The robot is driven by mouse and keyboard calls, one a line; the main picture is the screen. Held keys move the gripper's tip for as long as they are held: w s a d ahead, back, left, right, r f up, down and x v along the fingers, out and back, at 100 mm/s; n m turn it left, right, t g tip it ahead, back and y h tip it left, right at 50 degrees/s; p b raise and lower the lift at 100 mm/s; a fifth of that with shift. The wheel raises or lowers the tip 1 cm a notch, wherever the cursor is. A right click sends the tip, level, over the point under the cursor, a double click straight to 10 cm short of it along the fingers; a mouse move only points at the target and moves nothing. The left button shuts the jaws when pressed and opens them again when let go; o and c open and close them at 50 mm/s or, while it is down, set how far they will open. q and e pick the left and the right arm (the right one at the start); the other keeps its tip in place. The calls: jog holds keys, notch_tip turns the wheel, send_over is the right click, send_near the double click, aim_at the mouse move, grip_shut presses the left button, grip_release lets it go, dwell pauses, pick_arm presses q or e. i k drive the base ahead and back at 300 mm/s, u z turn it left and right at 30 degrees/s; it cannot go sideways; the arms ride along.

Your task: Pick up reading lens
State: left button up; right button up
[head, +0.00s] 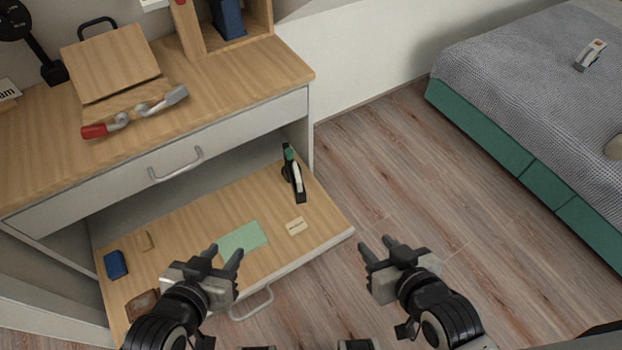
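I cannot make out a clear reading lens. A long item with a red end and grey metallic parts (134,113) lies on the wooden desk (235,75); I cannot tell what it is. A slim black and white item with a green end (293,176) lies in the open drawer (265,212), at its right side. My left gripper (223,254) is over the drawer's front part, fingers apart and empty, near a pale green sheet (242,240). My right gripper (377,246) is right of the drawer, above the floor, fingers apart and empty.
A bed (530,85) with a small white and grey item (591,55) stands right. Floor between is clear.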

aim_at(297, 179)
jog(key=u, duration=3.05)
jog(key=k, duration=0.85)
jog(key=z, duration=1.55)
jog(key=i, duration=0.5)
jog(key=z, duration=0.1)
